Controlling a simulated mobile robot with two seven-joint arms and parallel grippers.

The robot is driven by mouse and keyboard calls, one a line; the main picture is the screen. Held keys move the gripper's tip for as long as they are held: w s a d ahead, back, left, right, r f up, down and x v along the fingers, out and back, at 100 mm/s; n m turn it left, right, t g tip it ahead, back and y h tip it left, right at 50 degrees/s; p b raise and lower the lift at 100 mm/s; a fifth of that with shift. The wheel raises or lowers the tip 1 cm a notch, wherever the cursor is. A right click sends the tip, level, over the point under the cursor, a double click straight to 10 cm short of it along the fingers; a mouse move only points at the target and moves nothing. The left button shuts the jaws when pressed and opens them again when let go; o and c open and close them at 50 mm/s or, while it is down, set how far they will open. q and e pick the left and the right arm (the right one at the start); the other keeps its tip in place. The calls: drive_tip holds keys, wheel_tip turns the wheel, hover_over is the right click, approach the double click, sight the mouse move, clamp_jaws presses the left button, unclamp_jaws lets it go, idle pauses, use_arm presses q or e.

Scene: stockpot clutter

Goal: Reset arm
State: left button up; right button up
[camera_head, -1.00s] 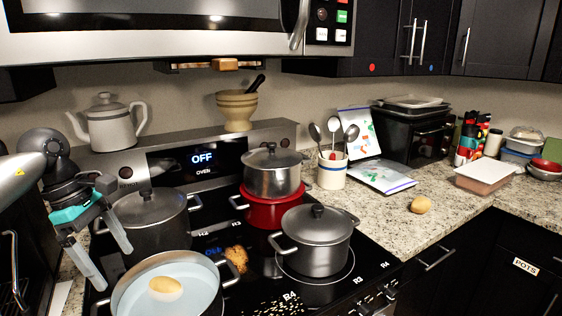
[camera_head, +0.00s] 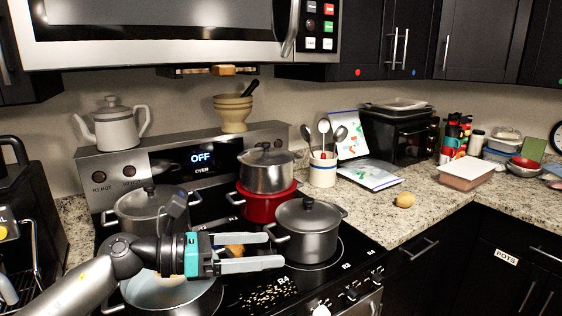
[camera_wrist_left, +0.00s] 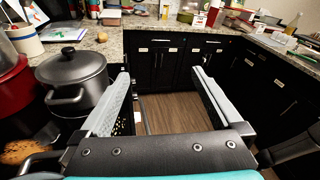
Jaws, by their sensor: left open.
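My left gripper (camera_head: 277,252) is in the head view, above the front of the stove, its fingers pointing right. Its fingers are apart with nothing between them. In the left wrist view the fingers (camera_wrist_left: 162,88) spread wide, with floor and dark cabinets seen beyond them. A grey lidded pot (camera_head: 308,232) stands on the stove just behind the fingertips; it also shows in the left wrist view (camera_wrist_left: 75,75), left of the fingers. My forearm and gripper partly cover a light-blue pan (camera_head: 185,295) and a brown food piece (camera_head: 236,249). My right gripper is not in view.
Another lidded pot (camera_head: 140,211) stands at the stove's left. A steel pot (camera_head: 267,172) sits on a red pot (camera_head: 266,206) behind. A potato-like item (camera_head: 405,200) lies on the counter (camera_head: 425,212). Small scattered bits (camera_head: 262,297) lie at the stove front.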

use_arm(q)
drive_tip(key=w+a+r+n+t+y, duration=0.1)
drive_tip(key=a+n+t+y, duration=0.15)
drive_tip(key=n+t, duration=0.7)
drive_tip(key=w+a+r+n+t+y, duration=0.15)
drive_tip(key=n+t+y, duration=0.3)
drive_tip(key=n, duration=0.95)
drive_tip(key=s+a+f+n+g+y, duration=0.3)
drive_tip(key=s+a+f+n+y, duration=0.1)
drive_tip(key=f+n, duration=0.4)
drive_tip(key=s+a+f+n+g+y, duration=0.2)
drive_tip(key=s+a+f+n+y, duration=0.25)
drive_tip(key=f+n, duration=0.35)
drive_tip(key=s+f+n+g, duration=0.3)
drive_tip(key=s+f+g, duration=0.25)
drive_tip(key=s, duration=0.45)
drive_tip(key=s+f+n+g, duration=0.45)
drive_tip(key=s+f, duration=0.25)
drive_tip(key=s, duration=0.4)
wheel_tip(320, 180, down, 22)
drive_tip(key=s+m+g, duration=0.1)
drive_tip(key=g, duration=0.1)
drive_tip(key=s+a+f+g+b, duration=0.1)
drive_tip(key=s+a+f, duration=0.1)
drive_tip(key=s+f, duration=1.2)
drive_tip(key=shift+s+a, duration=0.25)
drive_tip(key=shift+s, duration=0.6)
